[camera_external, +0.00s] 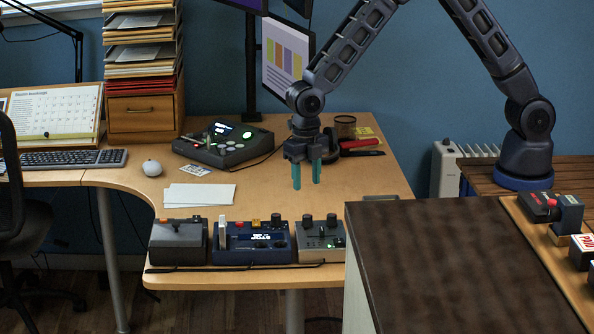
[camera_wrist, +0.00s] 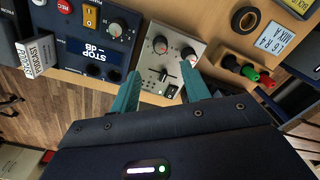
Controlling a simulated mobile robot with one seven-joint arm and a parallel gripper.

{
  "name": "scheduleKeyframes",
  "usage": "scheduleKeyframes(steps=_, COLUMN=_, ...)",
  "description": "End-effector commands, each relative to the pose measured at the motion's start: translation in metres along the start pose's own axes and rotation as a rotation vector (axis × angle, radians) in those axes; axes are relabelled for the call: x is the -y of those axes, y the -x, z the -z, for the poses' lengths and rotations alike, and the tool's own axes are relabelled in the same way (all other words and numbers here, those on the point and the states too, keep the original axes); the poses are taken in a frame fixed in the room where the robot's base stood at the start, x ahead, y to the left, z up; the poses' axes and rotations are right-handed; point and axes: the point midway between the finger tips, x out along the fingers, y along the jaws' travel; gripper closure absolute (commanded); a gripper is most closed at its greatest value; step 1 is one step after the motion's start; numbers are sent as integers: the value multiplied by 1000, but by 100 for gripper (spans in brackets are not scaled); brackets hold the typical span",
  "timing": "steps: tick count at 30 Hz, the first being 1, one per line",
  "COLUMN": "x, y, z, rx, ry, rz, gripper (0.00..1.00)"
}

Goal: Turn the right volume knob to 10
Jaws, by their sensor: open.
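A small grey mixer (camera_external: 320,241) sits at the right end of a row of devices near the desk's front edge. In the wrist view the silver mixer (camera_wrist: 146,60) shows a left knob (camera_wrist: 160,45), a right knob (camera_wrist: 187,54) and a slider below them. The right knob also shows in the external view (camera_external: 331,220). My gripper (camera_external: 306,183) is open and empty, with teal fingers pointing down above the desk behind the mixer. In the wrist view my gripper (camera_wrist: 162,68) has its right fingertip appearing just below the right knob. The number it is set to is too small to read.
A dark blue device (camera_external: 254,244) with a lit display stands directly left of the mixer. A grey box (camera_external: 179,242) stands further left. A dark-topped counter (camera_external: 460,260) lies close to the right. White papers (camera_external: 199,194) lie behind the devices.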

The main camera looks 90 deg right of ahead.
Motion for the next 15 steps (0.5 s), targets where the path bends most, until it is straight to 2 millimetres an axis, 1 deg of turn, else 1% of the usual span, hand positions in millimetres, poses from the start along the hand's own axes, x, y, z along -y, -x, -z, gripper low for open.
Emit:
scheduleKeyframes(steps=5, x=1, y=-19, z=0, rx=-1, ry=0, rz=3, gripper=53)
scheduleKeyframes(steps=15, x=1, y=-76, z=0, rx=-1, ry=-3, rz=4, gripper=53)
